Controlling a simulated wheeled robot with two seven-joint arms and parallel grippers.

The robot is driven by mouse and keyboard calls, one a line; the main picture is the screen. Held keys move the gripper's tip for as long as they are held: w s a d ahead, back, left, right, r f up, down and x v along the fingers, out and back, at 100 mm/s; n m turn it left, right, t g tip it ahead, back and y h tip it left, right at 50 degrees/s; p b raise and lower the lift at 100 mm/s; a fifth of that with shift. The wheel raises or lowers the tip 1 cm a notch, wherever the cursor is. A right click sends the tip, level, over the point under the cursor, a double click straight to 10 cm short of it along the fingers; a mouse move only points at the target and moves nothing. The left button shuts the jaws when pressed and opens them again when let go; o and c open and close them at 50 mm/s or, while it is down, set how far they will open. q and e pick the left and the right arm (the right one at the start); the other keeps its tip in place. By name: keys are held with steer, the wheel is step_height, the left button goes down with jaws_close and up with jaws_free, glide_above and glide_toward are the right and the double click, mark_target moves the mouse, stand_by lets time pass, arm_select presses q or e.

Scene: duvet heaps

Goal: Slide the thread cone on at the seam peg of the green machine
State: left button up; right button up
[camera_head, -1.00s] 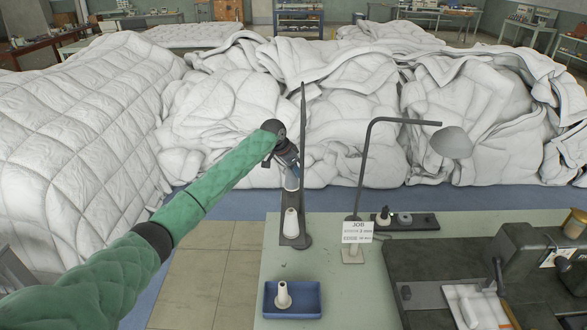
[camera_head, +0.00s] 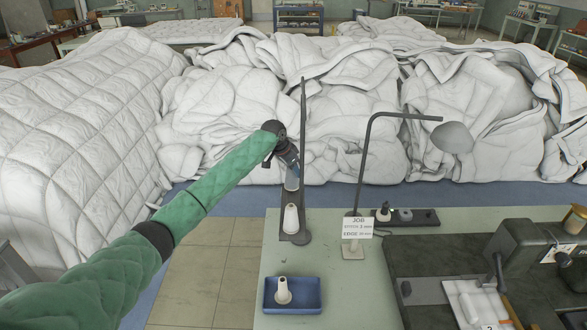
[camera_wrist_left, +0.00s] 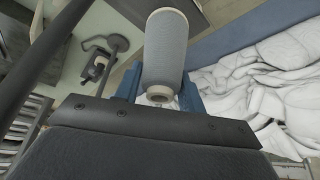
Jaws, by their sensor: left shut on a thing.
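My left gripper (camera_head: 290,166) is shut on a grey thread cone, held above the left end of the table beside a tall dark rod. The grey thread cone (camera_wrist_left: 166,48) shows between the blue fingers in the left wrist view; in the head view it is small and partly hidden by the gripper. Below it, a white cone (camera_head: 290,219) stands upright on the dark base of the rod stand (camera_head: 304,190). A dark machine (camera_head: 527,252), looking more grey than green, stands at the right. I cannot tell which peg is the seam peg. My right gripper is not in view.
A blue tray (camera_head: 312,307) holds a white cone (camera_head: 283,290). A lamp (camera_head: 452,138) on a bent pole rises behind a job card (camera_head: 357,228). White duvets (camera_head: 235,120) heap behind. The left table top is mostly clear.

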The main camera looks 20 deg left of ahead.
arm_select(q)
steer(key=shift+f, duration=0.25)
steer(key=shift+f, duration=0.2)
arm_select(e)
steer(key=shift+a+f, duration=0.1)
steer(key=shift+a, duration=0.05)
arm_select(q)
steer(key=shift+f, duration=0.2)
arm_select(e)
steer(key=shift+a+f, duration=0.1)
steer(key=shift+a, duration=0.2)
arm_select(q)
steer(key=shift+f, duration=0.1)
steer(key=shift+f+b, duration=0.4)
steer(key=shift+f, duration=0.2)
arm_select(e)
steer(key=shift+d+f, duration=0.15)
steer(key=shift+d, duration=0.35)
